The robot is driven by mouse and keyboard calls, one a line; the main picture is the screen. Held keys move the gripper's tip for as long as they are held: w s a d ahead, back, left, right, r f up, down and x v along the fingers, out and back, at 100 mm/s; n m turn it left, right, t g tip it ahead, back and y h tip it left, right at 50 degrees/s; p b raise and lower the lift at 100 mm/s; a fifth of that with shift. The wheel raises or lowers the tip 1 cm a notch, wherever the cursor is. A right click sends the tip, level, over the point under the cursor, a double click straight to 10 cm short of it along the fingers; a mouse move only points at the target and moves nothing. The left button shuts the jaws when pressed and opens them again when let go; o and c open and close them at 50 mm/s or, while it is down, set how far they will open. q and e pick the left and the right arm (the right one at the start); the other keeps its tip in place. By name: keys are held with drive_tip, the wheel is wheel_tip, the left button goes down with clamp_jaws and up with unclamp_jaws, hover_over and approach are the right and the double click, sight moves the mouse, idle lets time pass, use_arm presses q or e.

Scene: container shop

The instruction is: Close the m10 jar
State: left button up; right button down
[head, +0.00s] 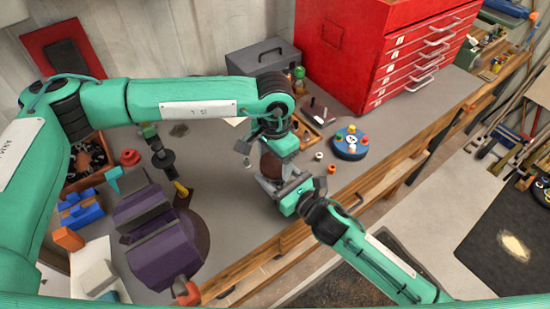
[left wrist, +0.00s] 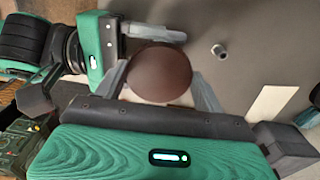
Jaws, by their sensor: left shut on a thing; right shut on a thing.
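The m10 jar (head: 270,166) is a small dark brown jar above the grey bench, partly hidden between my two grippers. A round reddish-brown lid (head: 284,145) is at its top; in the left wrist view the lid (left wrist: 160,74) is a plain disc that hides the jar below. My left gripper (head: 264,147) comes from above and is shut on the lid, with a finger on either side of it. My right gripper (head: 283,183) comes from the lower right and is shut on the jar body. I cannot tell whether the lid is seated or slightly apart from the jar.
A blue round holder with coloured knobs (head: 350,143) stands to the right. A wooden tray (head: 309,134), a grey toolbox (head: 262,58) and a red drawer cabinet (head: 366,50) are behind. A purple vise (head: 158,235) stands left. Bench between vise and jar is mostly clear.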

use_arm(q)
drive_tip(key=m, duration=0.3)
drive_tip(key=shift+w, duration=0.15)
drive_tip(key=o, duration=0.9)
drive_tip(key=shift+r, duration=2.25)
